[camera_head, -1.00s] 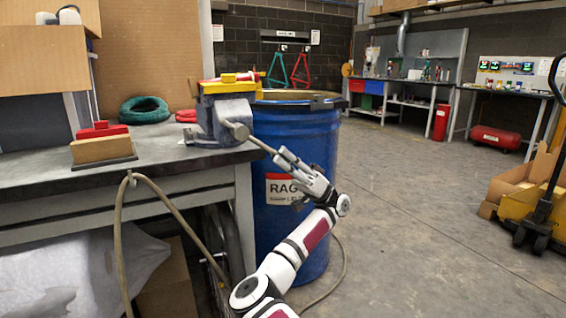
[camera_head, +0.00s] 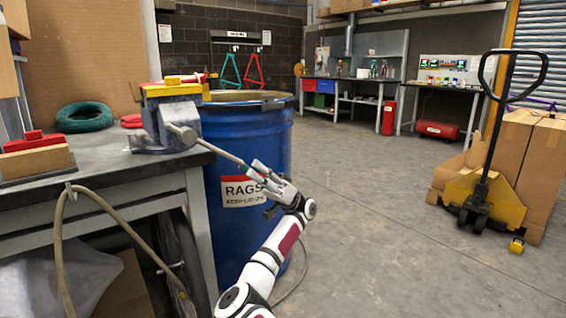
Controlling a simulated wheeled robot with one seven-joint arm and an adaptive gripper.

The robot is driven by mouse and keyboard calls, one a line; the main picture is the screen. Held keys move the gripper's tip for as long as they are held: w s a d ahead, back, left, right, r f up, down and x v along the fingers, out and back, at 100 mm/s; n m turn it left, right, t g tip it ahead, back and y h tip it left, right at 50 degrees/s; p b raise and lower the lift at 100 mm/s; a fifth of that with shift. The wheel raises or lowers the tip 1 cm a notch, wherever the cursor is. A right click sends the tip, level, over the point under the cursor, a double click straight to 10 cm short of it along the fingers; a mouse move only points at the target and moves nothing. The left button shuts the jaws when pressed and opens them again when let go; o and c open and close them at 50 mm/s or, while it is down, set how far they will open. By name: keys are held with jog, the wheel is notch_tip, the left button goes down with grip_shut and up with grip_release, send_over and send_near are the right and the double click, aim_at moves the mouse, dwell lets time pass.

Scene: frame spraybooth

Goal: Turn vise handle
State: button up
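The vise (camera_head: 170,122) is grey-blue with a yellow top and stands at the right front corner of the workbench. Its handle (camera_head: 218,151) is a thin grey bar that slants down and right from the round screw end at the vise front. My gripper (camera_head: 256,172) is at the lower right end of the handle, in front of the blue drum. The bar's far end meets the fingertips in the picture. The fingers look somewhat apart, but I cannot tell whether they grip the bar or touch it.
The blue rags drum (camera_head: 235,135) stands close behind my gripper, right of the workbench (camera_head: 100,172). A hose (camera_head: 62,230) hangs at the bench front. A yellow pallet truck (camera_head: 487,195) with boxes stands at the right. The floor between is clear.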

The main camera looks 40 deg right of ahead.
jog(key=s+d, duration=0.1)
jog(key=d, duration=1)
jog(key=shift+s+r, duration=0.15)
jog(key=shift+r, duration=0.05)
